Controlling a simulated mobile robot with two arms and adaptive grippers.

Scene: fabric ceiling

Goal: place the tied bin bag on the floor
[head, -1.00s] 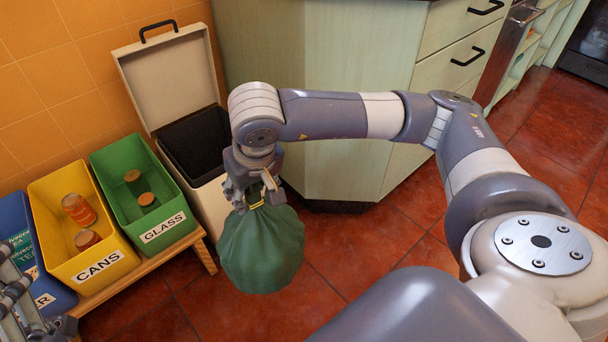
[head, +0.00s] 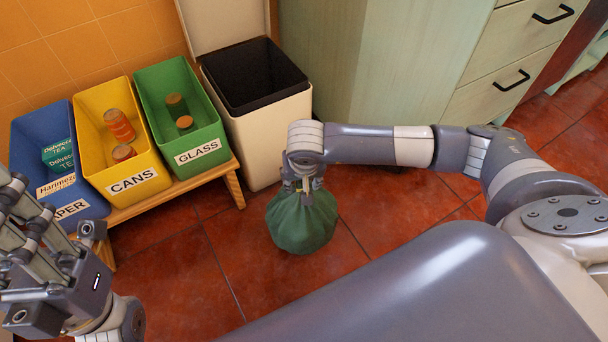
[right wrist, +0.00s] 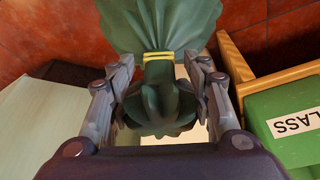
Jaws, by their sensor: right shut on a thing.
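The tied bin bag (head: 302,226) is dark green and hangs upright below my right gripper (head: 303,187). In the right wrist view, the gripper fingers (right wrist: 160,85) stand on both sides of the bag's gathered neck, close to the yellow tie (right wrist: 158,56). The bag's body (right wrist: 160,22) spreads out beyond the tie. The bag is low over the red tiled floor (head: 255,275), in front of the open bin; I cannot tell if its bottom touches. My left gripper (head: 50,245) is at the lower left, partly cut off, and its fingertips are not clear.
An open, empty-looking cream bin (head: 262,135) stands behind the bag. Blue, yellow (head: 138,188) and green (head: 205,148) sorting boxes sit on a low wooden bench (head: 235,185) to the left. A pale green cabinet (head: 405,80) is behind right. Floor around the bag is clear.

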